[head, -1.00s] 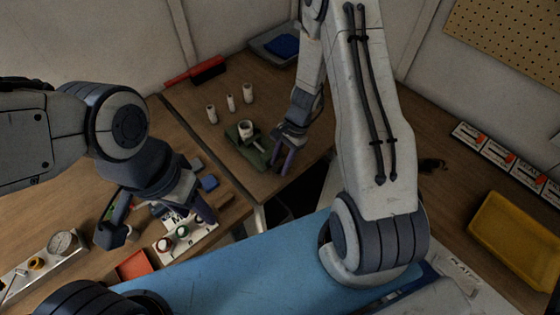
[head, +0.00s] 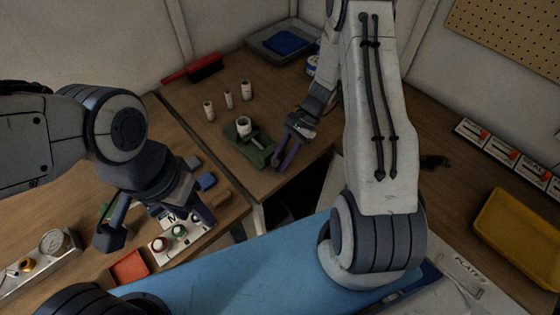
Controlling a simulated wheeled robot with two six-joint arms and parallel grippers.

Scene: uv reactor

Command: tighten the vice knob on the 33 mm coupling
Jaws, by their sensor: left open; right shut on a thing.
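The green vice (head: 240,135) stands on the rear wooden bench, left of my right gripper. A white coupling (head: 243,125) sits upright in it; its size cannot be read. My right gripper (head: 282,160) is at the vice's right end, fingers pointing down and left. It is shut on the vice knob, which is small and mostly hidden by the fingers. My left gripper (head: 157,227) is open and empty over the left bench, its two fingers wide apart above a white card (head: 162,250).
Several white cylinders, one of them here (head: 246,90), stand behind the vice. A grey tray with a blue item (head: 283,43) is at the back. The left bench holds a dial gauge (head: 53,242), an orange tray (head: 128,268) and small blocks. A yellow tray (head: 520,235) is at right.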

